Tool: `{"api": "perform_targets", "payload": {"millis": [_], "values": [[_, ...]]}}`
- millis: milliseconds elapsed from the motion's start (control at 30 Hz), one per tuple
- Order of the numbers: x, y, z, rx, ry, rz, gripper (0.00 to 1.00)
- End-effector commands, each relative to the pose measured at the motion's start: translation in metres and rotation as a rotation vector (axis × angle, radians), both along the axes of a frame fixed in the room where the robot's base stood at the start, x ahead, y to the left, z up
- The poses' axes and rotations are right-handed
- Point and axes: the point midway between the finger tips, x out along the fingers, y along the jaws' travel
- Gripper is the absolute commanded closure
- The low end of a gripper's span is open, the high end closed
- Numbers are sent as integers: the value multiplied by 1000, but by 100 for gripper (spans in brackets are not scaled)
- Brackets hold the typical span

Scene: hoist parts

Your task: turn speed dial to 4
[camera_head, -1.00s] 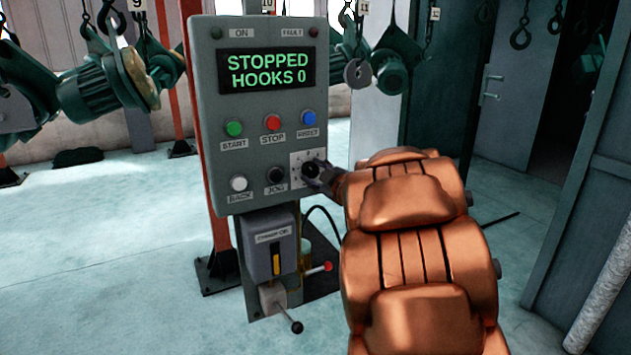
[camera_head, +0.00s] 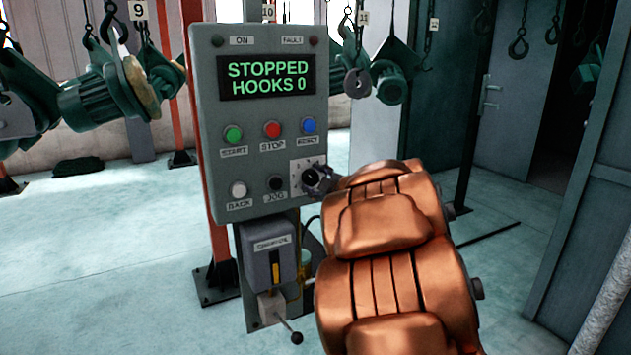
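The speed dial (camera_head: 311,177) is a black knob on a white scale plate (camera_head: 297,166) at the lower right of the grey control panel (camera_head: 213,118). My copper arm comes in from the lower right. My gripper (camera_head: 322,181) is dark and small at the dial, at or against the knob's right side. The fingertips blend with the black knob, so I cannot tell whether they hold it. The dial's pointer and most scale numbers are too small or covered. The display (camera_head: 266,76) reads "STOPPED HOOKS 0".
Close by are the green START (camera_head: 233,134), red STOP (camera_head: 272,129), blue (camera_head: 308,125), white BACK (camera_head: 238,189) and black JOG (camera_head: 275,183) buttons. A box with a lever (camera_head: 268,258) hangs below. Green motors (camera_head: 100,95) hang at left.

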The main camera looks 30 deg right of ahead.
Motion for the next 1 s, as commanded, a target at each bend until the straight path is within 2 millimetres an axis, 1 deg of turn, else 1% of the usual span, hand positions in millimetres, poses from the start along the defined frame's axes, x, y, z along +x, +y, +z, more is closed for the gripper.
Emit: {"api": "perform_targets", "payload": {"millis": [33, 100, 133, 433, 567, 767, 1000], "values": [[0, 0, 0, 0, 0, 0, 41], [0, 0, 0, 0, 0, 0, 34], [0, 0, 0, 0, 0, 0, 33], [-1, 0, 0, 0, 0, 0, 33], [-7, 0, 1, 0, 1, -1, 33], [-33, 0, 3, 0, 0, -3, 33], [-71, 0, 5, -1, -1, -3, 33]]}}
